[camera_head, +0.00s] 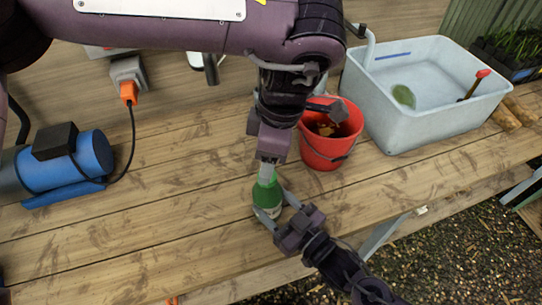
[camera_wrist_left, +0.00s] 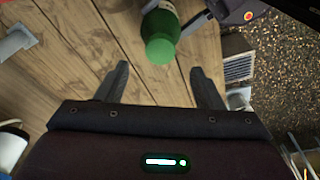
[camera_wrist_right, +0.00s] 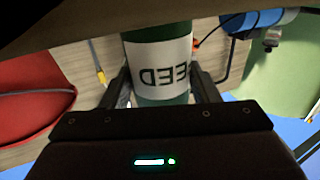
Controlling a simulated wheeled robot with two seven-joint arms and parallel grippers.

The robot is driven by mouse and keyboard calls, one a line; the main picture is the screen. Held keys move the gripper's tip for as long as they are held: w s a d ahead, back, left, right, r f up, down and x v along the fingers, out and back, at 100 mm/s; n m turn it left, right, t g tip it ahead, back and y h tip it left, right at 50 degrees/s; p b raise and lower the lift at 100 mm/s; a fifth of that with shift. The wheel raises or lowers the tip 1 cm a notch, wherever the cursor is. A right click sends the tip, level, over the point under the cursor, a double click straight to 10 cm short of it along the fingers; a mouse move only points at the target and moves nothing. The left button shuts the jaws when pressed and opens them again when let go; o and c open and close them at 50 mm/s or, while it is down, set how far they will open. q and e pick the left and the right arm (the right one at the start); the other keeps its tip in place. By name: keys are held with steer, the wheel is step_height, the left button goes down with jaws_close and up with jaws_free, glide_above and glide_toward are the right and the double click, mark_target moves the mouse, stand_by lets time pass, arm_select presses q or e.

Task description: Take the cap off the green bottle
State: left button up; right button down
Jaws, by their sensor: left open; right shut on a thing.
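The green bottle (camera_head: 266,196) stands upright on the wooden bench in the head view. My right gripper (camera_head: 268,212) is shut on its body from the front right. In the right wrist view the bottle's white label (camera_wrist_right: 163,68) with dark letters sits between the fingers. My left gripper (camera_head: 267,170) hangs above the bottle, pointing down, and partly hides its top. In the left wrist view the green cap (camera_wrist_left: 160,50) is on the bottle, just beyond the open left fingers (camera_wrist_left: 163,75) and between their lines. No contact of these fingers with the cap shows.
A red bucket (camera_head: 321,154) stands close behind and right of the bottle. A pale blue-grey tub (camera_head: 400,128) is at the back right. A blue machine (camera_head: 75,165) with a cable lies at the left. The bench between machine and bottle is clear.

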arm_select(q)
steer(key=w+d+r+n+g+y, duration=0.1)
steer(key=d+r+n, duration=0.2)
steer(key=r+n, duration=0.3)
glide_above(268, 196)
steer(key=w, duration=0.3)
steer(key=shift+m, duration=0.4)
steer(key=f, duration=1)
steer(key=shift+s+d+f, duration=0.2)
steer(key=shift+s+f, duration=0.05)
steer(key=shift+f, duration=0.1)
steer(key=c, duration=1.1)
steer(key=o, duration=1)
